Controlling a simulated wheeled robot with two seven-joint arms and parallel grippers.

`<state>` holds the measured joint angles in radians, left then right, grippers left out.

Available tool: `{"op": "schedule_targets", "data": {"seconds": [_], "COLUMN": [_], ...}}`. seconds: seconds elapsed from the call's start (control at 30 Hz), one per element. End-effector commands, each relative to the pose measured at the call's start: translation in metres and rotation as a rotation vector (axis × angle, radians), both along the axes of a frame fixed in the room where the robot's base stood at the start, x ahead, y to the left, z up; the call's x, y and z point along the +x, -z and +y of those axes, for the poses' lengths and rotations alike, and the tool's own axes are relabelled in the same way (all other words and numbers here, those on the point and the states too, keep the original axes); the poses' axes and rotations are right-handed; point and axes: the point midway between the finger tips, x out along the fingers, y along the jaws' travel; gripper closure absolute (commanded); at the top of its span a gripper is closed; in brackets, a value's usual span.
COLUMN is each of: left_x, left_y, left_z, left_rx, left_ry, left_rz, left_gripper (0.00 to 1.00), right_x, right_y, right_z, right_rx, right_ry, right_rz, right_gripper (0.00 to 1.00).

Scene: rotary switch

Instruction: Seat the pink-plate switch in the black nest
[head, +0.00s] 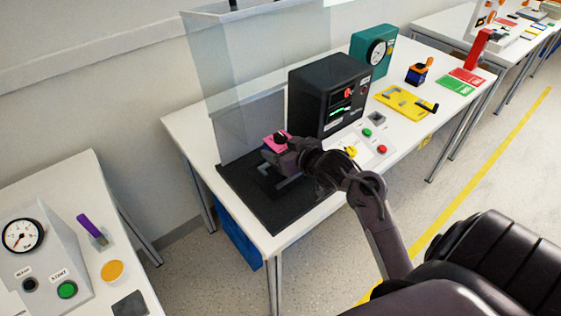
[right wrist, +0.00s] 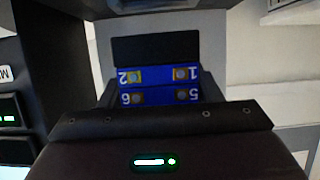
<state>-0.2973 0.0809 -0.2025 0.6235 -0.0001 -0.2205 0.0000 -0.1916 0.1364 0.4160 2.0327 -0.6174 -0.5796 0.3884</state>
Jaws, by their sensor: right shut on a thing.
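The pink-plate switch (head: 272,138) has a bright pink plate with a black knob on top. My right gripper (head: 285,151) is shut on it above the black base plate, pink plate facing up. In the right wrist view, a blue terminal block (right wrist: 160,84) numbered 1, 2, 5 and 6 shows upside down beyond my gripper body; it appears to be the switch's body. The black nest (head: 266,188) on the base plate is partly hidden under my gripper, and I cannot tell its opening clearly. The switch seems above the nest, but contact is unclear. My left gripper is out of view.
A clear guard panel (head: 232,70) stands behind the base plate. A black tester box (head: 322,100) and a button panel (head: 362,145) are close to the right. The front of the black base plate (head: 272,218) is bare. A yellow fixture (head: 405,102) lies farther right.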

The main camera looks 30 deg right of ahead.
Motion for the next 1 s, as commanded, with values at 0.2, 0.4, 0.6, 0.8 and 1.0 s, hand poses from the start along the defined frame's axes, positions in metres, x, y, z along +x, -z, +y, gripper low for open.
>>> {"op": "schedule_targets", "data": {"seconds": [0.2, 0.4, 0.6, 0.8, 1.0], "left_x": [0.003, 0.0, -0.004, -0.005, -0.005], "left_y": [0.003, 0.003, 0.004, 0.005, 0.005], "left_z": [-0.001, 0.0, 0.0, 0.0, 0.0], "left_rx": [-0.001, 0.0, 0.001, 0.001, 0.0], "left_ry": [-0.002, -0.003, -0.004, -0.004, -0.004], "left_rz": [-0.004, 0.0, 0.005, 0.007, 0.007], "left_gripper": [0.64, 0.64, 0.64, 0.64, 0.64], "right_x": [0.0, 0.0, 0.0, 0.0, 0.0], "right_y": [0.033, 0.042, 0.042, 0.045, 0.045], "right_z": [0.0, 0.0, 0.0, 0.0, 0.0], "right_rx": [0.004, 0.0, 0.0, 0.0, 0.0], "right_ry": [0.002, 0.001, 0.001, 0.0, 0.0], "right_rz": [0.002, -0.001, 0.0, 0.001, 0.001], "right_gripper": [0.7, 0.7, 0.7, 0.29, 0.2]}}
